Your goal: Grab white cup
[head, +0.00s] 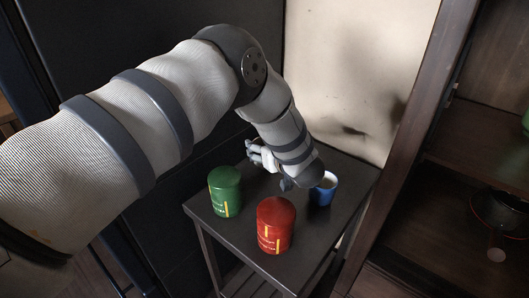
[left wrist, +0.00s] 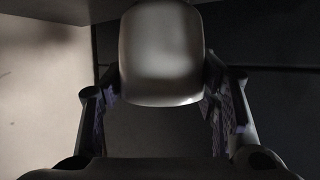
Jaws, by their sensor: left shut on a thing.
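The white cup (left wrist: 161,50) fills the upper middle of the left wrist view, pale and smooth. My left gripper (left wrist: 163,80) has a dark finger on each side of it and is shut on it. In the head view my left arm comes in from the left and bends down to the table (head: 325,228). There my left gripper (head: 269,165) is partly hidden by my own wrist. A small white part, perhaps of the cup, shows beside it at the table's back edge. I cannot tell whether the cup touches the table. My right gripper is not in view.
A green canister (head: 225,191) and a red canister (head: 276,225) stand on the table in front of the gripper. A blue cup (head: 323,190) stands close to its right. A dark shelf unit (head: 475,140) rises at the right, and a pale wall is behind.

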